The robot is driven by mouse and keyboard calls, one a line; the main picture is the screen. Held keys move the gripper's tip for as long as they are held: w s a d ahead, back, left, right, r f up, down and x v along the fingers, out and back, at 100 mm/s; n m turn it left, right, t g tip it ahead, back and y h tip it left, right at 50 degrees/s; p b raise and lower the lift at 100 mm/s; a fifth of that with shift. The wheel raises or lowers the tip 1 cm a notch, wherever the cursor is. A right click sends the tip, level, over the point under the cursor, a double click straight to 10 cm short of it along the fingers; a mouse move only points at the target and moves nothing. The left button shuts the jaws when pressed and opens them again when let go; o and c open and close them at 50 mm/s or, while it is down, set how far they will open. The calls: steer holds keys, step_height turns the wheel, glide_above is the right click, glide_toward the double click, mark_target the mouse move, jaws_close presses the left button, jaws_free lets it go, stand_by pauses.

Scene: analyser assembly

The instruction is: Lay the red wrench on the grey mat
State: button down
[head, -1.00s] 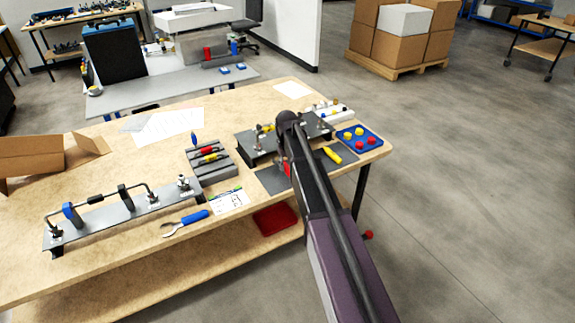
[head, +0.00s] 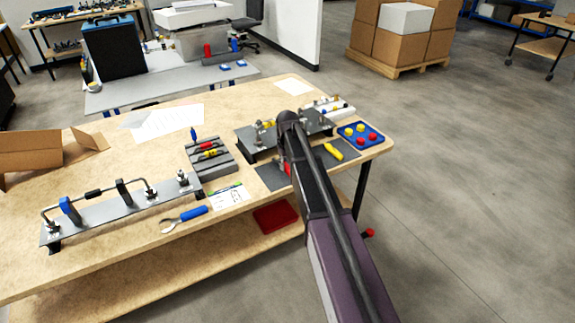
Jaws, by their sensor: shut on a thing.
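The dark grey mat (head: 271,178) lies flat on the wooden table near its front right edge. My arm crosses over the mat and hides its middle. My gripper (head: 284,157) is mostly hidden behind the arm, above or at the mat. A small red piece (head: 287,168), seemingly part of the red wrench, shows at the arm's left edge by the gripper. The rest of the wrench is hidden. The gripper is shut on it; I cannot tell whether the wrench touches the mat.
A yellow-handled tool (head: 333,151) lies on the mat's right part. A metal fixture (head: 258,141) stands behind the mat. A blue tray (head: 351,143) with red and yellow pieces is at right.

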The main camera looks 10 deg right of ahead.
steer(key=shift+f+b, duration=0.35)
steer(key=shift+f, duration=0.05)
steer(key=shift+c, duration=1.7)
jaws_free()
steer(key=shift+r, duration=0.2)
